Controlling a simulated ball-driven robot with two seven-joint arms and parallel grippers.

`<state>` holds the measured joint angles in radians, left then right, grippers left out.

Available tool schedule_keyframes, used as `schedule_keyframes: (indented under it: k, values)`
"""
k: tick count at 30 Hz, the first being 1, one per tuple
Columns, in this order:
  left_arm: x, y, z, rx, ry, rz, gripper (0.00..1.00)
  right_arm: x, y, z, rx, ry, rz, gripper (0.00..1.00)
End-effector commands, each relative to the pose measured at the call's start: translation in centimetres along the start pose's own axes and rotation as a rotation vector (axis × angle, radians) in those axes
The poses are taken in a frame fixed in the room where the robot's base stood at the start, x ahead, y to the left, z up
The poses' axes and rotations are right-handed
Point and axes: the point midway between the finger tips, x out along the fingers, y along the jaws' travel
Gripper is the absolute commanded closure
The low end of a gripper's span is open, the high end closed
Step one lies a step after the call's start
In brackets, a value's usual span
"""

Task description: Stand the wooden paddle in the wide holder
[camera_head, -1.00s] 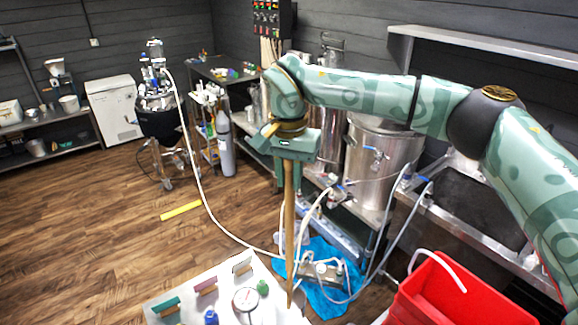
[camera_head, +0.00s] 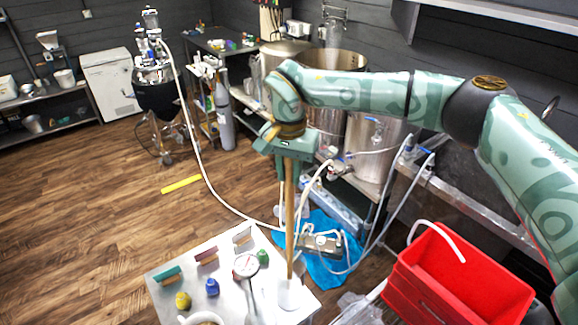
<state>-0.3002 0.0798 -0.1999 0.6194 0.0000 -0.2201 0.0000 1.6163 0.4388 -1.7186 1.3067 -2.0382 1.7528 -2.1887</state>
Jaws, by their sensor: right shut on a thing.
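The wooden paddle (camera_head: 290,215) is a long, thin brown shaft. It hangs nearly upright from my right gripper (camera_head: 288,150), which is shut on it near its top. Its lower end comes down over the right part of the small metal table (camera_head: 220,262). A white, cup-like piece (camera_head: 289,297) shows right at that lower end. I cannot tell for sure whether this is the wide holder, or whether the paddle is inside it or in front of it. My left gripper is not in view.
The table also bears several brushes (camera_head: 168,275), a dial gauge (camera_head: 246,266), a blue bottle (camera_head: 212,287) and a yellow item (camera_head: 183,300). A red bin (camera_head: 455,285) stands at the right. Hoses and a blue sheet (camera_head: 318,262) lie behind.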

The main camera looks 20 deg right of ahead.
Motion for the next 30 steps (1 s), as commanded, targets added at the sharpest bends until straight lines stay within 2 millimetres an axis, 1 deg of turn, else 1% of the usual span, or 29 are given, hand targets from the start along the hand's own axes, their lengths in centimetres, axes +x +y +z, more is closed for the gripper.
schedule_keyframes:
  k: [11, 12, 13, 14, 21, 24, 26, 29, 30]
  values:
    - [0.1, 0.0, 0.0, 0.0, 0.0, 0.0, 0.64, 0.2, 0.0, 0.0, 0.0, 0.0, -0.001, 1.0]
    - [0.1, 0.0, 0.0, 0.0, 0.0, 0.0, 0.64, 0.2, 0.0, 0.0, 0.0, 0.0, -0.001, 0.68]
    - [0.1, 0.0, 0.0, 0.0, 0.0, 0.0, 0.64, 0.2, 0.0, 0.0, 0.0, 0.0, -0.001, 0.6]
    - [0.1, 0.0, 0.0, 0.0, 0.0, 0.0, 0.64, 0.2, 0.0, 0.0, 0.0, 0.0, -0.001, 0.54]
    - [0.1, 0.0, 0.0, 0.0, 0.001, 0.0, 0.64, 0.2, 0.0, 0.0, 0.0, 0.0, 0.001, 0.54]
    - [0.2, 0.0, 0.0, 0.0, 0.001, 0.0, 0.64, -0.1, 0.0, 0.0, 0.0, 0.0, 0.0, 0.54]
    - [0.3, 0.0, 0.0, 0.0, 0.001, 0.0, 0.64, -0.8, -0.1, 0.0, 0.001, 0.001, -0.001, 0.54]
    - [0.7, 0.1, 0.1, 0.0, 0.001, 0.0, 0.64, -2.6, -0.1, -0.1, -0.001, 0.004, -0.004, 0.54]
    - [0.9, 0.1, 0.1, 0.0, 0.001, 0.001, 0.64, -3.6, -0.1, -0.1, 0.001, 0.004, -0.003, 0.54]
